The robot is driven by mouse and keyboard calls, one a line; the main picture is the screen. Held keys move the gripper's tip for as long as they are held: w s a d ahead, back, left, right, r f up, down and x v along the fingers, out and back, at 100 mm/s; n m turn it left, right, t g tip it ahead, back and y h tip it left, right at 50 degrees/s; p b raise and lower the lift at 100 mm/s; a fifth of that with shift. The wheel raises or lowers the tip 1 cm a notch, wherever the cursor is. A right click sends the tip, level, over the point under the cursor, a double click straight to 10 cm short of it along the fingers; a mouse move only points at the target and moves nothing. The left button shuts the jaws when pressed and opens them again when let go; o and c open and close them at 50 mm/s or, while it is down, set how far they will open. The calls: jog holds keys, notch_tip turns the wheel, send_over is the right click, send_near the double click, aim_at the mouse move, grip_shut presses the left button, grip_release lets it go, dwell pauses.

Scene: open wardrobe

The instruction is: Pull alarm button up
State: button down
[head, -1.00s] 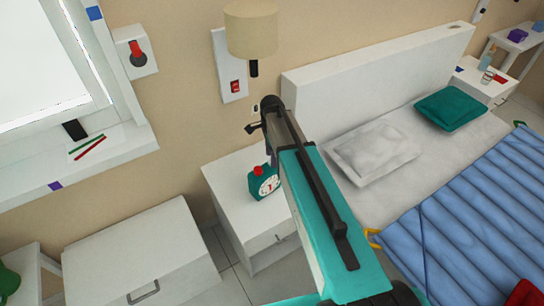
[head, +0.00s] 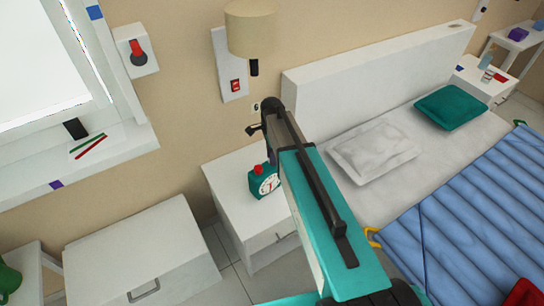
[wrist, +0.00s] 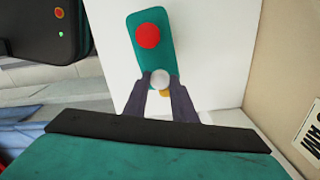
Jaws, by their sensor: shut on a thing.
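The teal alarm clock (head: 264,182) with a white dial stands on the white nightstand (head: 225,180), partly behind my arm in the head view. In the wrist view I see the clock (wrist: 150,55) from above, with a large red button (wrist: 148,36) and a smaller round pale grey button (wrist: 160,79) at its near end. My gripper (wrist: 160,88) is shut on the pale grey button, one dark finger on each side. The red button is outside the fingers. A bit of yellow shows between the fingers.
The wall with a red switch (head: 235,86) and a lamp (head: 252,30) is close behind the nightstand. The bed headboard (head: 370,65) is to the right. A white chest (head: 140,255) stands left of the nightstand.

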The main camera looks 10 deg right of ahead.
jog(key=shift+r, duration=0.9)
jog(key=c, duration=1.5)
grip_release()
jog(key=shift+o, duration=0.2)
jog(key=shift+r, duration=0.2)
notch_tip(320, 180, up, 12)
jog(key=b, duration=0.3)
jog(key=shift+f, duration=0.2)
